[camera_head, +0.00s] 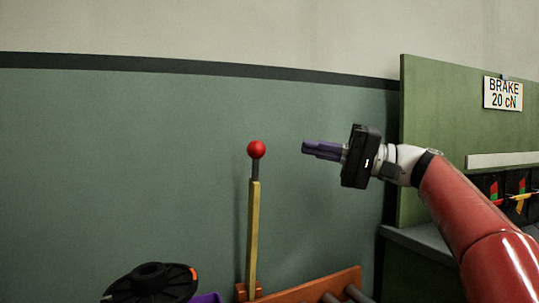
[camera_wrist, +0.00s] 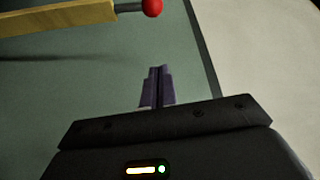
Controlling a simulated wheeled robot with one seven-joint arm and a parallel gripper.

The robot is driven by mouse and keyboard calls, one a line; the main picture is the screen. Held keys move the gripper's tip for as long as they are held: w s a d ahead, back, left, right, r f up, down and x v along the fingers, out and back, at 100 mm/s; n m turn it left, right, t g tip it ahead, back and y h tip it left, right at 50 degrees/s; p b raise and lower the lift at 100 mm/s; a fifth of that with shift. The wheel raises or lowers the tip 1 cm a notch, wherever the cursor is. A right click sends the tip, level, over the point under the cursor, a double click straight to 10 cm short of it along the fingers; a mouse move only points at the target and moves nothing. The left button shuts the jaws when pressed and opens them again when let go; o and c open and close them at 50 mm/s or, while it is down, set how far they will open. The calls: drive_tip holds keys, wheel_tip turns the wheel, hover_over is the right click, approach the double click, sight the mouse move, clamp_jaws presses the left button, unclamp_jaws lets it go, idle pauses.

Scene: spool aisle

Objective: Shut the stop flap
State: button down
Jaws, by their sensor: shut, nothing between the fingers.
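An upright yellow bar (camera_head: 253,235) rises from the orange frame in the head view. A dark rod tops it and ends in a red ball (camera_head: 256,149). This may be the stop flap's lever; no part is labelled as the flap. My gripper (camera_head: 305,147) is shut and empty, to the right of the red ball at about its height, with a visible gap between them in the picture. In the wrist view the closed purple fingers (camera_wrist: 157,72) point up the picture, below the red ball (camera_wrist: 152,7) and the yellow bar (camera_wrist: 60,28), touching neither.
The orange frame (camera_head: 310,287) with grey rollers stands at the bottom. A black spool (camera_head: 152,283) lies at the bottom left, by a purple part (camera_head: 207,298). A green panel (camera_head: 440,110) with a "BRAKE 20 cN" sign (camera_head: 503,93) stands at the right, above a grey ledge. The green wall behind is bare.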

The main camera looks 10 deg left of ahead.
drive_tip(key=s+a, duration=0.4)
drive_tip(key=a, duration=0.4)
drive_tip(key=shift+a+r+b, duration=0.2)
drive_tip(key=shift+r+b, duration=0.05)
drive_tip(key=shift+b, duration=0.2)
drive_tip(key=shift+s+f, duration=0.1)
drive_tip(key=shift+s, duration=0.05)
